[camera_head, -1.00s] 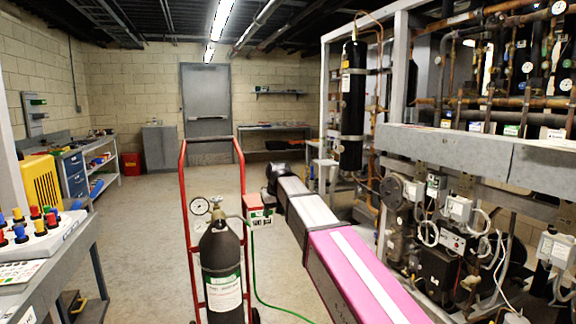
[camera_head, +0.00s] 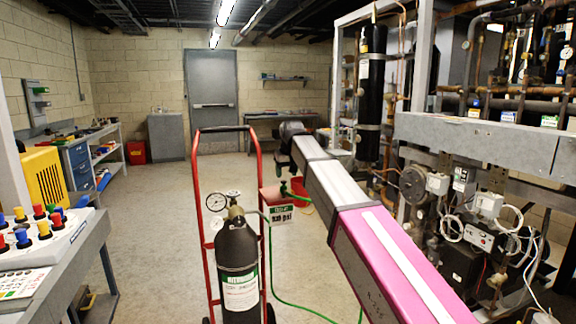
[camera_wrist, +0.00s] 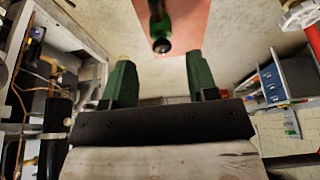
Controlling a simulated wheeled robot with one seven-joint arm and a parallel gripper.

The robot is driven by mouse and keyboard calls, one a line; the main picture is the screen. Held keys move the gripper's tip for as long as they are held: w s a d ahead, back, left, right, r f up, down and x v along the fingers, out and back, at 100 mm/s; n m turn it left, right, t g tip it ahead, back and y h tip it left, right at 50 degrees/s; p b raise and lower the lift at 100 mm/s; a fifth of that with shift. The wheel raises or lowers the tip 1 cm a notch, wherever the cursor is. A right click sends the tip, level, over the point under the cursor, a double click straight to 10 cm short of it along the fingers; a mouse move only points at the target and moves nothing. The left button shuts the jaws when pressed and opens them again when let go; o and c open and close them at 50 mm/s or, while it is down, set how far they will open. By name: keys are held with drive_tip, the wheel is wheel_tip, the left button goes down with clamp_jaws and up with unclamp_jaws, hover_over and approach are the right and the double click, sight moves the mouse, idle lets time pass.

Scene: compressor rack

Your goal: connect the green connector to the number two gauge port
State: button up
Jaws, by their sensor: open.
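The green connector (camera_wrist: 160,28) shows at the top middle of the wrist view, with a dark round tip facing the camera. It is in front of a reddish surface. My gripper (camera_wrist: 161,78) is open, its two green fingers apart and empty, with the connector beyond the fingertips and roughly centred between them. In the head view, the connector (camera_head: 288,188) shows as a small green shape at the red box, below the end of my arm. My fingers are hard to make out there. I cannot tell which gauge port is number two.
A black nitrogen cylinder (camera_head: 238,258) with a gauge stands on a red hand cart (camera_head: 196,190). A red box (camera_head: 278,197) with a psi display is beside it, and a green hose (camera_head: 295,306) trails down. The compressor rack (camera_head: 490,140) fills the right.

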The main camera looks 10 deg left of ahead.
sight(285, 182)
drive_tip(key=shift+x, duration=3.55)
drive_tip(key=c, duration=0.8)
